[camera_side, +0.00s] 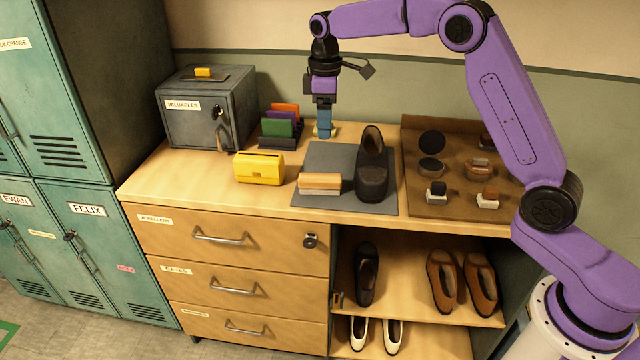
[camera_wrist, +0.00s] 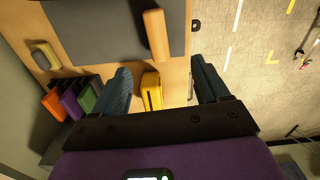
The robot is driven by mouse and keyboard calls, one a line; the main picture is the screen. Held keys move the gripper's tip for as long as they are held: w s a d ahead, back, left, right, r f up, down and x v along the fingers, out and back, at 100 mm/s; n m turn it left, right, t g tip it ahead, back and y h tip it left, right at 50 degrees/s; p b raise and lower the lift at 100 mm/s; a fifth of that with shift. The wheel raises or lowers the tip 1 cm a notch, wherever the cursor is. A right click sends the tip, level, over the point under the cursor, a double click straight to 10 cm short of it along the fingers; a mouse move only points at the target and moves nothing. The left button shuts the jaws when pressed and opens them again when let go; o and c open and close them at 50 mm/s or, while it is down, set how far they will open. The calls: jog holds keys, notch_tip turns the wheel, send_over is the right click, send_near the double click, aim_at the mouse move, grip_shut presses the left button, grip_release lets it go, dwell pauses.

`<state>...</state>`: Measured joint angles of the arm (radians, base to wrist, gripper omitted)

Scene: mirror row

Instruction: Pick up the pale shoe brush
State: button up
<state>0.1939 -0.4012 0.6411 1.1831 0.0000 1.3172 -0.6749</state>
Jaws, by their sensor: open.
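The pale shoe brush (camera_side: 320,184), a tan block with a lighter lower part, lies on the front left of the grey mat (camera_side: 325,155). In the wrist view the brush (camera_wrist: 156,35) lies along the mat's edge, ahead of the fingers. My gripper (camera_side: 324,132) points down over the back of the counter, behind the brush and apart from it. In the wrist view my gripper (camera_wrist: 160,76) is open and empty, its two blue fingers wide apart. How high the fingertips stand above the counter is hard to tell.
A black shoe (camera_side: 371,175) stands on the mat just right of the brush. A yellow box (camera_side: 259,168) sits left of it. A colored card rack (camera_side: 280,126) and grey safe (camera_side: 188,128) stand behind. A brown tray (camera_side: 412,185) with small items lies right. A small tan-grey object (camera_wrist: 43,56) shows too.

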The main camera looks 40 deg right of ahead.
aim_at(324, 177)
jog(key=f, duration=1.7)
jog(key=shift+w+d+f, duration=0.15)
jog(key=shift+w+f, duration=0.15)
jog(key=c, duration=1)
jog(key=shift+c, duration=0.5)
jog(key=shift+r, duration=0.1)
